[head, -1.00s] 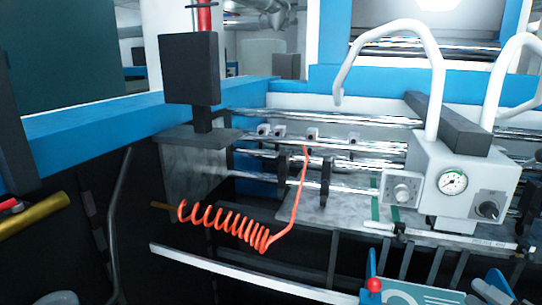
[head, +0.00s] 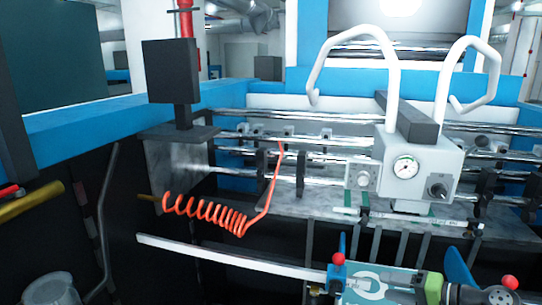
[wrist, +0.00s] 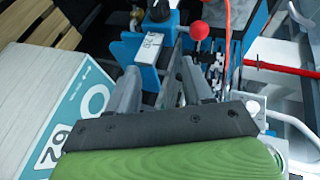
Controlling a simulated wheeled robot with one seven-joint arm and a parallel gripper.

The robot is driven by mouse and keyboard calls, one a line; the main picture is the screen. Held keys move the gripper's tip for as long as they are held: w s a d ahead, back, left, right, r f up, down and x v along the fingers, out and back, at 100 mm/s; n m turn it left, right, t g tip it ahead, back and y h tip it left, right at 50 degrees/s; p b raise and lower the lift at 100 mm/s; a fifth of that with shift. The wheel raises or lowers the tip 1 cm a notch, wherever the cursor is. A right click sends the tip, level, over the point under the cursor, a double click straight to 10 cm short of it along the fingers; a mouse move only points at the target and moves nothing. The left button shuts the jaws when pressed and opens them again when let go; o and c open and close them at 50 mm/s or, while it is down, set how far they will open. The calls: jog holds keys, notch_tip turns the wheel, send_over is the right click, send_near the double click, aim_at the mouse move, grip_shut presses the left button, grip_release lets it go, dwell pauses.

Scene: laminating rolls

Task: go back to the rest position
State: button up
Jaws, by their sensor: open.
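My gripper (wrist: 163,75) shows in the wrist view as two grey fingers beyond a dark plate and a green body. The fingers are apart, and I see nothing held between them. Past them are blue machine parts, a dark knob (wrist: 160,10) and a red ball knob (wrist: 202,30). In the head view, a green and grey part (head: 432,287) at the bottom right looks like my arm's end; its fingers cannot be made out there.
A white and teal box (wrist: 60,115) lies left of my gripper, near wooden slats (wrist: 75,15). In the head view, a machine has a gauge box (head: 418,165), metal rollers, a coiled orange hose (head: 205,213) and a pale bar (head: 230,257). Red ball knobs (head: 338,259) stand at the bottom right.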

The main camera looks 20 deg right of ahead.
jog(key=w+a+f+n+g+h, duration=0.1)
jog(key=a+n+g+h, duration=0.45)
jog(key=a, duration=1.45)
jog(key=s+a+r+n, duration=0.2)
jog(key=s+a+r, duration=0.1)
jog(key=s, duration=0.5)
jog(key=s+a+r+n+g+h, duration=0.1)
jog(key=s+a+r+n, duration=0.1)
jog(key=s+a, duration=0.4)
jog(key=shift+s+r+b, duration=0.3)
jog(key=shift+s+r, duration=0.55)
jog(key=shift+s, duration=0.05)
jog(key=shift+n+h, duration=0.25)
